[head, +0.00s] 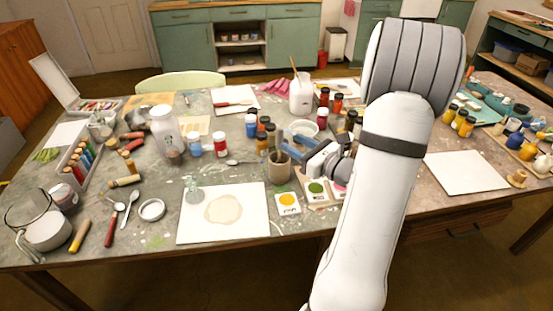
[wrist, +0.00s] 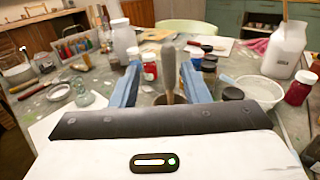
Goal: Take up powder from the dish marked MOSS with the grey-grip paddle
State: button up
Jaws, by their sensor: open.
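A grey grip (wrist: 168,62), seemingly the paddle's, stands upright between my gripper's blue fingers in the wrist view, with a gap to each finger. My gripper (head: 287,143) is open, just above and beside a brown cup (head: 279,170) in the head view. The paddle's lower end is hidden. A dish of green powder (head: 316,188) sits on a labelled card right of the cup, below my gripper. A yellow dish (head: 287,199) is at its left, and a pink one (head: 340,188) at its right is partly covered by my arm. Their labels are too small to read.
A white sheet with a beige patch (head: 240,230) lies left of the dishes. Bottles and jars (head: 263,135) crowd behind the cup, with a white jug (head: 301,95) further back. A blank white sheet (head: 465,173) lies right of my arm.

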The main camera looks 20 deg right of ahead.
aim_at(282, 137)
jog(key=shift+w+d+f, duration=0.1)
jog(key=shift+w+d, duration=0.05)
jog(key=shift+w, duration=0.2)
jog(key=x, duration=0.4)
jog(key=f+x, duration=0.1)
jog(key=x, duration=0.2)
jog(key=shift+w+d+p, duration=0.15)
jog(key=shift+d+p, duration=0.15)
grip_shut()
